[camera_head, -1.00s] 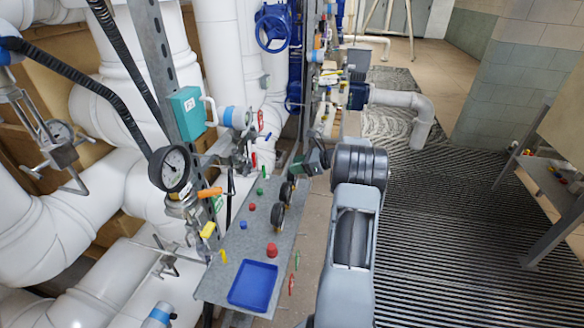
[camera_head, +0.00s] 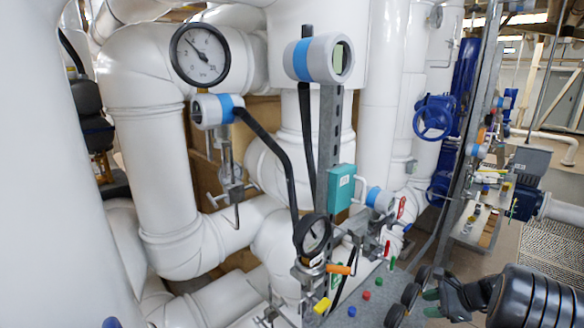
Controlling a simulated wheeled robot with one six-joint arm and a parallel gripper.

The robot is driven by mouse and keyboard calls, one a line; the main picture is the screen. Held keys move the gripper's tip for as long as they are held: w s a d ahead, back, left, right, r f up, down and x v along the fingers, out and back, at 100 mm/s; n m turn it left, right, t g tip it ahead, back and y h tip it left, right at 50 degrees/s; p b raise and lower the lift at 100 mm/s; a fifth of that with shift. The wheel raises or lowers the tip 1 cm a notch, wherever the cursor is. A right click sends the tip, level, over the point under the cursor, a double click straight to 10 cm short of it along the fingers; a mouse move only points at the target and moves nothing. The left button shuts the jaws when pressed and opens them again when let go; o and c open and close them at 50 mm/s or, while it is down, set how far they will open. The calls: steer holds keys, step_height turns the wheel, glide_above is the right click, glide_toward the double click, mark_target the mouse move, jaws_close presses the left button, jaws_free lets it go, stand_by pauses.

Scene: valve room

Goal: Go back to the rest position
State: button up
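My gripper (camera_head: 432,303) is at the lower right in the head view, at the end of my dark arm. Its two greenish fingertips show a gap between them, and I see nothing held there. It is beside the row of black round knobs (camera_head: 410,295) on the grey panel (camera_head: 375,308), toward the panel's right side. I cannot tell whether it touches a knob. Small red, blue and green buttons stand on the panel left of the knobs.
Pressure gauges (camera_head: 200,54) and thick white pipes (camera_head: 165,180) fill the left and middle. A teal box (camera_head: 341,188) and a blue handwheel (camera_head: 433,117) stand behind the panel. Valves with coloured handles crowd the panel's far side. Some floor (camera_head: 555,245) shows at the right.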

steer(key=s+a+r+n+h, duration=0.2)
steer(key=s+a+r+n, duration=0.2)
steer(key=s+a+n, duration=0.2)
steer(key=s+a+r+n+h, duration=0.3)
steer(key=s+a+r+n, duration=0.2)
steer(key=a, duration=0.4)
steer(key=s+a+r+n+g+h, duration=0.1)
steer(key=s+a+r+n+h, duration=0.1)
steer(key=s+a+r+n, duration=0.2)
steer(key=s+a+n, duration=0.3)
steer(key=a+n, duration=0.1)
steer(key=n, duration=0.1)
steer(key=shift+s+a+r+n, duration=0.2)
steer(key=shift+a+r+n, duration=0.05)
steer(key=shift+n, duration=0.05)
steer(key=shift+o, duration=0.3)
steer(key=shift+d, duration=0.1)
stand_by(1.0)
